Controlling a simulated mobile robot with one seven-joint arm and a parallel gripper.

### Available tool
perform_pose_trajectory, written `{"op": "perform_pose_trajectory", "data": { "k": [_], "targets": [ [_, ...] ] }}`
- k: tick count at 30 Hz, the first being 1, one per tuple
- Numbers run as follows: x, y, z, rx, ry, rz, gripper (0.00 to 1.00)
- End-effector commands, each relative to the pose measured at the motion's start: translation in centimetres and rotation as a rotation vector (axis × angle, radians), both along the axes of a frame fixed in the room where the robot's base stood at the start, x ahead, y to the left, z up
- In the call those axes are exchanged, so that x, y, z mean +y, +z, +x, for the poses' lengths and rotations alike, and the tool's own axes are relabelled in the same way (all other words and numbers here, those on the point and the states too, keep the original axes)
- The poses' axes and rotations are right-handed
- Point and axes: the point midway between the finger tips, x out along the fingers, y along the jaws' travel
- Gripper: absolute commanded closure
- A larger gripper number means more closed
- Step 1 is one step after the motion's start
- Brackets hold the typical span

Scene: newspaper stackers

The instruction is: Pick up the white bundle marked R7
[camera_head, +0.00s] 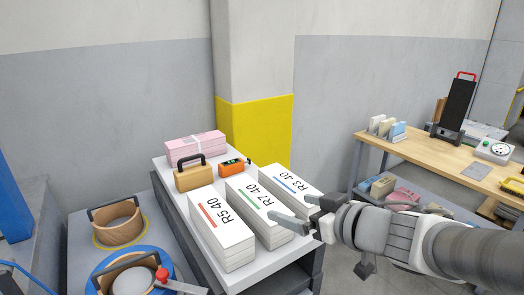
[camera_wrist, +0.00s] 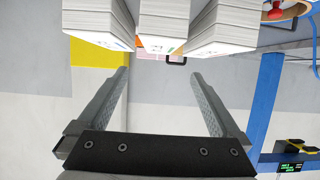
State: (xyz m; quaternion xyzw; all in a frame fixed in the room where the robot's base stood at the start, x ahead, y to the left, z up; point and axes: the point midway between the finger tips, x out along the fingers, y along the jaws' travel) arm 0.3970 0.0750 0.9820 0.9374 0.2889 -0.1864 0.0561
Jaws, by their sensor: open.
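The white bundle marked R7 (camera_head: 255,203) lies between two like bundles on a light table top, with a green stripe on its top. In the wrist view the middle bundle (camera_wrist: 163,22) shows end-on at the top edge. My gripper (camera_head: 288,208) is open and empty, near the front right part of R7, with one finger overlapping it in the head view. In the wrist view the gripper (camera_wrist: 160,76) has its fingers spread and nothing between them. Whether a finger touches R7 I cannot tell.
Bundle R5 (camera_head: 220,226) lies left of R7 and bundle R3 (camera_head: 291,184) right, with narrow gaps. Behind are a tan handled block (camera_head: 193,179), an orange device (camera_head: 235,166) and a pink bundle (camera_head: 195,146). A yellow-painted column (camera_head: 262,130) stands behind the table.

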Motion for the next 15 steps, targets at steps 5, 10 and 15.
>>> {"op": "perform_pose_trajectory", "data": {
  "k": [5, 10, 15],
  "targets": [
    [1.0, -0.5, 1.5, 0.005, 0.0, -0.001, 0.0],
    [1.8, -1.1, 2.8, 0.006, -0.001, -0.001, 0.0],
    [2.6, -1.6, 3.8, 0.005, 0.001, 0.0, 0.0]
  ]
}}
